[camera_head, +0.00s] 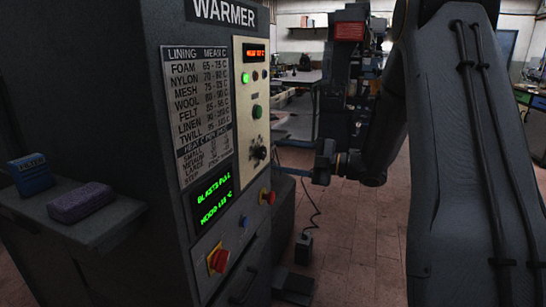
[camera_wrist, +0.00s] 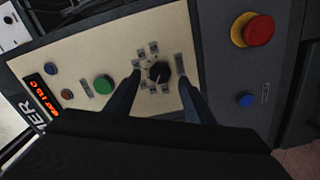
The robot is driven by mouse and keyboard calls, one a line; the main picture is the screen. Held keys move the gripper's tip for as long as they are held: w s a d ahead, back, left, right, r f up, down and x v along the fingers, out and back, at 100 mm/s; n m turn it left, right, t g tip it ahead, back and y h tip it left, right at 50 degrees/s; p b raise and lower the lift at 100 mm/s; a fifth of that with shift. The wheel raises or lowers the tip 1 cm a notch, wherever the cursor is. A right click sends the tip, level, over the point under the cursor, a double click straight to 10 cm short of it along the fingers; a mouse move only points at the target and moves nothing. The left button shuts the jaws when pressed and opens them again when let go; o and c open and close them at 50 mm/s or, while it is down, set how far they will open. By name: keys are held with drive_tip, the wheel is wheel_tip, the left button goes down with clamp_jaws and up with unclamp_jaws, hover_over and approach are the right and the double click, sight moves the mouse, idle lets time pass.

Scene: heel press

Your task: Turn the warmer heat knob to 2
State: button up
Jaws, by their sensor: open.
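The warmer (camera_head: 148,120) is a tall dark cabinet at the left in the head view, with a cream control panel. Its black heat knob (camera_head: 259,153) sits low on that panel, and it also shows in the wrist view (camera_wrist: 158,72), ringed by small labels. The number its pointer faces is too small to read. My gripper (camera_wrist: 158,75) is open, one finger on each side of the knob in the wrist picture. I cannot tell whether the fingers touch it. In the head view the arm reaches in from the right, and the fingertips are not clear there.
Near the knob are a green button (camera_wrist: 103,84), a red-on-yellow stop button (camera_wrist: 258,30) and a blue button (camera_wrist: 245,100). A red rotary switch (camera_head: 218,260) sits lower on the warmer. A side shelf (camera_head: 100,233) holds a blue block (camera_head: 31,175) and a purple block (camera_head: 80,203).

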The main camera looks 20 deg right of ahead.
drive_tip(key=v, duration=0.3)
drive_tip(key=shift+s+d, duration=0.2)
drive_tip(key=shift+d, duration=0.1)
drive_tip(key=shift+w, duration=0.1)
drive_tip(key=w+f+m+t+h+p, duration=0.15)
drive_tip(key=w+m+h, duration=0.25)
drive_tip(key=m+h, duration=0.5)
drive_tip(key=s+d+f+m+g+h+p, duration=0.1)
drive_tip(key=s+f+m+g+h, duration=0.1)
drive_tip(key=s+f+m+h, duration=0.4)
drive_tip(key=s+a+m+g, duration=0.2)
drive_tip(key=s+m+g, duration=0.1)
drive_tip(key=s, duration=0.6)
drive_tip(key=s+a+f+m+g+p, duration=0.1)
drive_tip(key=s+a+m+g, duration=0.2)
drive_tip(key=s, duration=0.7)
drive_tip(key=s+a+m+g+p, duration=0.1)
drive_tip(key=s+a+m+g, duration=0.2)
drive_tip(key=s, duration=0.7)
drive_tip(key=shift+s+f+g, duration=0.2)
drive_tip(key=shift+f+g, duration=0.2)
drive_tip(key=shift+g, duration=0.15)
